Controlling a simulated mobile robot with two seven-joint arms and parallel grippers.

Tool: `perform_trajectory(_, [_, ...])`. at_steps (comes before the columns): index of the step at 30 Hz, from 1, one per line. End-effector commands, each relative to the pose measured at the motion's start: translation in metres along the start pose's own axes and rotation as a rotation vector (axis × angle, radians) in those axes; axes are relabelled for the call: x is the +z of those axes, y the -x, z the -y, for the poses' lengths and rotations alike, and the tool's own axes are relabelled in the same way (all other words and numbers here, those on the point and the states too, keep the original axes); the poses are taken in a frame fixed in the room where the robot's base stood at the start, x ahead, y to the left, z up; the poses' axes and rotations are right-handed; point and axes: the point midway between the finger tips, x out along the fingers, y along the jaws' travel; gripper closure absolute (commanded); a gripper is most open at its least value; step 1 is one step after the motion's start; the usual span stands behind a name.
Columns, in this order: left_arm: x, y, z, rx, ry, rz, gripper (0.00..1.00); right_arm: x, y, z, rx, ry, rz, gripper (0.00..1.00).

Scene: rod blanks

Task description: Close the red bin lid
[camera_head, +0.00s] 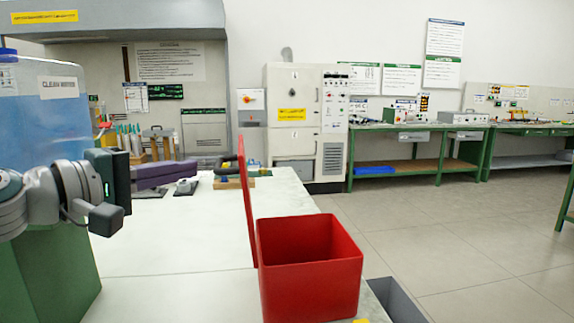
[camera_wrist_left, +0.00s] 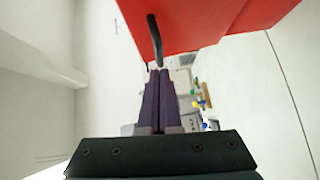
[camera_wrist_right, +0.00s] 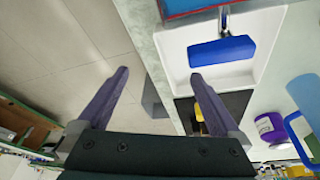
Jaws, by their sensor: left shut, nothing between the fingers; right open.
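The red bin (camera_head: 310,285) stands on the pale bench at its right edge in the head view, its top open. Its red lid (camera_head: 247,205) stands upright at the bin's left side, seen nearly edge-on. In the left wrist view the red lid (camera_wrist_left: 205,22) fills the top, with a dark handle (camera_wrist_left: 155,42) on it. My left gripper (camera_head: 193,168) is to the left of the lid, its purple fingers shut and empty. Its fingertips (camera_wrist_left: 160,72) appear close to the handle; contact cannot be told. My right gripper (camera_wrist_right: 162,75) is open and empty, outside the head view.
In the right wrist view, a blue block (camera_wrist_right: 222,51) lies in a white tray (camera_wrist_right: 175,55), with a purple jar (camera_wrist_right: 271,128) beside it. A blue water container (camera_head: 40,120) stands at the left. Bare bench top (camera_head: 180,240) lies left of the bin.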

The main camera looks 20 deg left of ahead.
Motion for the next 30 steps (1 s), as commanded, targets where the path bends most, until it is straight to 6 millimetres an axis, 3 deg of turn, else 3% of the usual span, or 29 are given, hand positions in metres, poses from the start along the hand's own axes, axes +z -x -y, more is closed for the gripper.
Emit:
perform_trajectory(7, [0.000, -0.024, 0.000, 0.000, 0.000, 0.001, 1.00, 0.000, -0.001, 0.001, -0.002, -0.003, -0.001, 0.00])
perform_trajectory(20, [0.001, -0.026, 0.000, -0.004, -0.004, 0.001, 1.00, -0.001, 0.000, 0.001, -0.002, -0.003, -0.001, 0.00])
perform_trajectory(26, [0.004, -0.029, -0.009, -0.032, -0.032, 0.002, 1.00, -0.006, 0.016, 0.000, -0.002, -0.003, -0.001, 0.00])
perform_trajectory(30, [0.011, -0.036, -0.021, -0.081, -0.082, 0.003, 1.00, -0.013, 0.039, -0.001, -0.002, -0.003, -0.001, 0.00])
